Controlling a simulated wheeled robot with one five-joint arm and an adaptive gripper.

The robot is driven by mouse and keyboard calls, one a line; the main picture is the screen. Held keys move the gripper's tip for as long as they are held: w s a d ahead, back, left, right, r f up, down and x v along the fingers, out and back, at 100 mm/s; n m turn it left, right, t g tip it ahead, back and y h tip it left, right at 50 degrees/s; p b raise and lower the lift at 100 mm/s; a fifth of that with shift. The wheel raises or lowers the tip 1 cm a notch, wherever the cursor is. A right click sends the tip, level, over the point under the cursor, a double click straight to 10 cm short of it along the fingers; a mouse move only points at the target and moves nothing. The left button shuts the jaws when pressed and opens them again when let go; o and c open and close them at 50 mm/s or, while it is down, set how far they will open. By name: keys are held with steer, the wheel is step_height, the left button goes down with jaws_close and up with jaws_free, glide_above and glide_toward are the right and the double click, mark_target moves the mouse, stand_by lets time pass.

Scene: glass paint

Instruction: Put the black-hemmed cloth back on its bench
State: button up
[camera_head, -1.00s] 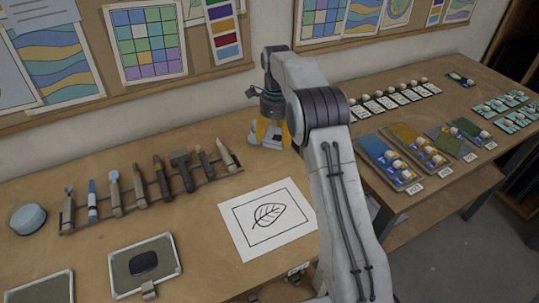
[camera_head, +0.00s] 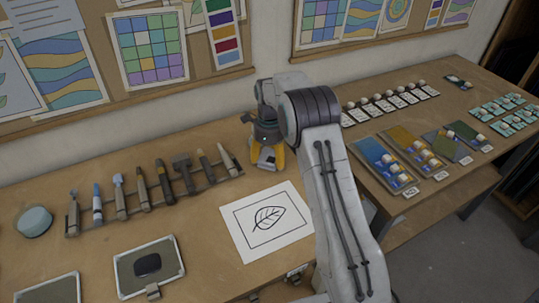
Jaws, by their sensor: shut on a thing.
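My gripper (camera_head: 268,164), with yellow fingers, is at the back of the long wooden bench (camera_head: 215,225), right of the brush rack and behind the leaf drawing. It is shut on a small pale grey piece (camera_head: 264,158) that looks like folded cloth. The fingers and wrist hide part of it, and I cannot make out a black hem. It is low over the bench top; I cannot tell whether it touches. No other cloth is clearly visible.
A rack of brushes and tools (camera_head: 150,195) lies left of my gripper. The leaf drawing (camera_head: 266,222) lies in front. A framed board with a dark pad (camera_head: 147,265) is front left. The right bench (camera_head: 450,100) carries colour panels (camera_head: 385,160) and small cards.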

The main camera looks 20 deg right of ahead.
mark_target(270, 156)
steer(key=shift+f, duration=0.1)
steer(key=o, duration=1.2)
step_height(270, 156, up, 11)
steer(key=b, duration=0.2)
steer(key=s+r+n+t, duration=0.1)
steer(key=s+r+n, duration=0.5)
steer(key=s+r, duration=0.15)
steer(key=s+f+n+t, duration=0.2)
steer(key=s+n, duration=1.6)
steer(key=s, duration=0.9)
steer(key=shift+s+n+t, duration=0.3)
steer(key=shift+s+t, duration=0.1)
steer(key=shift+t, duration=0.1)
